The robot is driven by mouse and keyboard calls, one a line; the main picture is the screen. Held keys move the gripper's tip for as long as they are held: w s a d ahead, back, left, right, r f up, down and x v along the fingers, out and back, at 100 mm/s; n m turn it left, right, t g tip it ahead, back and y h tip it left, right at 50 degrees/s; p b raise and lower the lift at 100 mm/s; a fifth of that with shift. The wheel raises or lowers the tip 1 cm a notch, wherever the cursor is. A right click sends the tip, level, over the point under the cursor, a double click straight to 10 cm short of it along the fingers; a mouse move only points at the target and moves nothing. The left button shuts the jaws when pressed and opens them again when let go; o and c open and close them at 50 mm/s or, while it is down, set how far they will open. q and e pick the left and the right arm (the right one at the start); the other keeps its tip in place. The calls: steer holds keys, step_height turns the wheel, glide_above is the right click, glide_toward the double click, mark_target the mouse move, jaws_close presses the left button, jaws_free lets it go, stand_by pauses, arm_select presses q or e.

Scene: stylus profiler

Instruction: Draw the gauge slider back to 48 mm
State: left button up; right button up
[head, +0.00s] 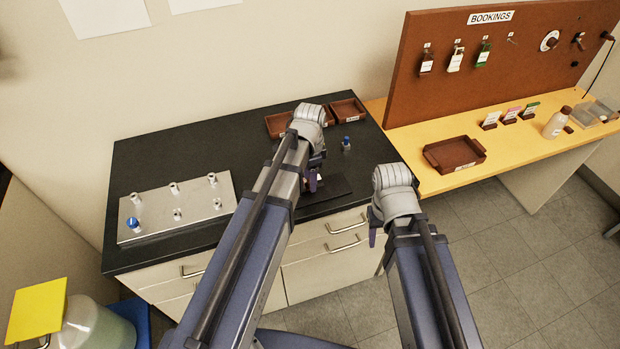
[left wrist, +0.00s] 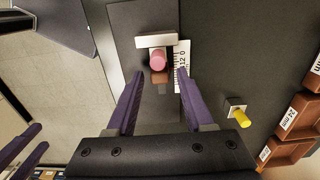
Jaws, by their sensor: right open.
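In the left wrist view the gauge shows as a dark plate (left wrist: 125,25) with a white block (left wrist: 142,41), a pink knob (left wrist: 157,60) and a small brown block (left wrist: 159,77). A white scale (left wrist: 183,56) with black marks runs along its right side; I cannot read the slider's position from it. My left gripper (left wrist: 160,76) is open, with a purple finger on each side of the knob and brown block, apart from both. In the head view my left gripper (head: 314,182) hides most of the gauge plate (head: 335,189). My right gripper (head: 377,226) is open and empty, off the bench's front.
A small blue-topped piece (head: 346,144) stands behind the gauge, with brown trays (head: 348,110) beyond. A metal plate with several knobs (head: 160,220) lies on the left of the black bench. A brown tray (head: 455,154) sits on the yellow table at right.

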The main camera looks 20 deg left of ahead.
arm_select(q)
jaws_close()
steer(key=shift+d, duration=0.1)
stand_by(1.1)
